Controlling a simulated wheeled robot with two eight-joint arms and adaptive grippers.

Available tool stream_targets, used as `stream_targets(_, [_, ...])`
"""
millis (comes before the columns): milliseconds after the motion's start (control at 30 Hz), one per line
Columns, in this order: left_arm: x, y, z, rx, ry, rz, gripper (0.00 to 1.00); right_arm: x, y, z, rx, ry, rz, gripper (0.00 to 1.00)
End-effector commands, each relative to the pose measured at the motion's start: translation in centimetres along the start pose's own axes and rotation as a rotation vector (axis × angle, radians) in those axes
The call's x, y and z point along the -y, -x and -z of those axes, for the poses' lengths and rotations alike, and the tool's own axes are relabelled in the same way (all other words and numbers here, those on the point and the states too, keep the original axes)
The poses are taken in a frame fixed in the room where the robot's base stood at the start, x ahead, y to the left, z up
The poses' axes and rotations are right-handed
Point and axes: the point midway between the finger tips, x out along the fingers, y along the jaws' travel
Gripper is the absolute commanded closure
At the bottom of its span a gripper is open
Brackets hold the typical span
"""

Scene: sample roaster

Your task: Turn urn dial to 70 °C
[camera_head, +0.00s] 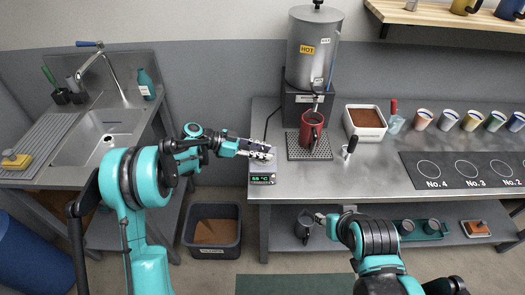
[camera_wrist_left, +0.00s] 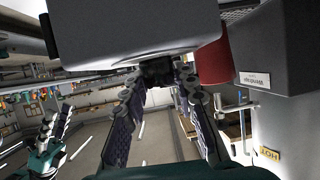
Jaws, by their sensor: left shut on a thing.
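The urn (camera_head: 313,48) is a tall grey metal cylinder with a HOT label, standing on a dark base at the back of the counter. A small grey control box (camera_head: 262,168) with a green °C display stands at the counter's left end. The display appears to read 68 °C, but its digits are small. My left gripper (camera_head: 268,153) is at the top of this box. In the left wrist view its fingers are shut on the dark dial (camera_wrist_left: 156,72), which they partly hide. My right gripper (camera_wrist_left: 53,128) shows in the left wrist view with its fingers apart and empty.
A red mug (camera_head: 311,130) stands on the drip tray (camera_head: 296,153) below the urn. A white container of brown grounds (camera_head: 366,121) and several cups are farther right. A dark bin (camera_head: 212,231) stands on the floor by the counter. A sink (camera_head: 108,135) is at left.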

Motion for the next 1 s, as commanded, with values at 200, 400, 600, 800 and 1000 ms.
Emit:
stream_targets(200, [0.06,-0.04,-0.14,0.005,-0.074,-0.184,1.0,0.0,0.37,0.27,0.0,0.0,0.0,0.6])
stream_targets(400, [0.0,-0.09,-0.17,0.006,-0.13,-0.323,1.0,0.0,0.66,0.47,0.0,0.0,0.0,0.6])
stream_targets(600, [-0.09,-0.12,-0.2,0.006,-0.17,-0.419,1.0,0.0,0.86,0.61,0.0,0.0,0.0,0.6])
stream_targets(800, [-0.15,-0.11,-0.28,0.007,-0.189,-0.471,1.0,0.0,0.95,0.68,0.0,0.0,0.0,0.6])
stream_targets(1000, [-0.2,-0.13,-0.35,0.008,-0.197,-0.489,1.0,0.0,0.97,0.69,0.0,0.0,0.0,0.6])
